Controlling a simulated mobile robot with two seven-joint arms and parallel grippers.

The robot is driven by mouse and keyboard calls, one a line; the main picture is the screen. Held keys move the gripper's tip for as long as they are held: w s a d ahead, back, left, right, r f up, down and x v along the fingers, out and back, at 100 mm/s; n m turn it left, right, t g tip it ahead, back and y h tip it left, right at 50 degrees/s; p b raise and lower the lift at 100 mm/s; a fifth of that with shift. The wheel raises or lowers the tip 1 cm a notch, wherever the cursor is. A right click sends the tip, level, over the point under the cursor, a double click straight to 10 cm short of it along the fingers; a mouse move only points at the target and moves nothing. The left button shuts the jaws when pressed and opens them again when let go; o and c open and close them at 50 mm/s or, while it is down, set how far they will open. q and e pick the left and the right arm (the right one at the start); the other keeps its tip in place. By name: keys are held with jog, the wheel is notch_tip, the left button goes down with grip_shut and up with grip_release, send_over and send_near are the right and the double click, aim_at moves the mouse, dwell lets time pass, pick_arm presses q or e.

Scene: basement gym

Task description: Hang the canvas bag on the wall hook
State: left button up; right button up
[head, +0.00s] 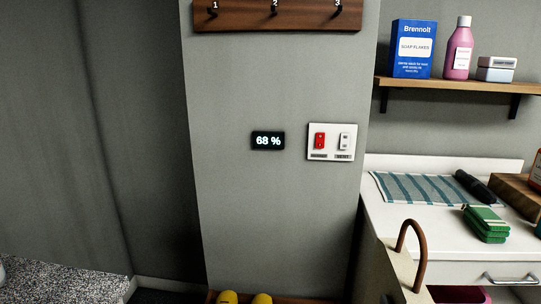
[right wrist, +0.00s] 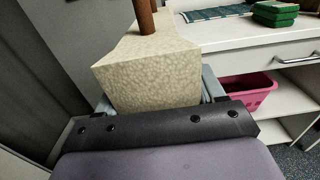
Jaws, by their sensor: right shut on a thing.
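The canvas bag (head: 401,276) is cream-coloured with a brown looped handle (head: 412,224). It is at the bottom right of the head view, in front of the white counter. My right gripper (right wrist: 160,93) is shut on the bag (right wrist: 150,75) in the right wrist view, with a grey finger on each side. The bag's lower part is hidden behind the black gripper body. A dark wooden hook board (head: 300,14) is on the wall at the top of the head view, with hooks numbered 1 (head: 213,8), 2 (head: 274,10) and 3 (head: 338,10). The hooks look empty. My left gripper is not in view.
Below the board are a 68 % display (head: 268,141) and a switch plate (head: 332,142). A shelf (head: 450,86) with a blue box and pink bottle juts out at right. The counter (head: 385,210) carries a striped towel and green sponges. Yellow shoes (head: 245,299) are at the bottom.

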jog(key=s+a+y, duration=0.1)
jog(key=s+a+f+n+y, duration=0.1)
jog(key=s, duration=0.1)
jog(key=shift+a, duration=0.25)
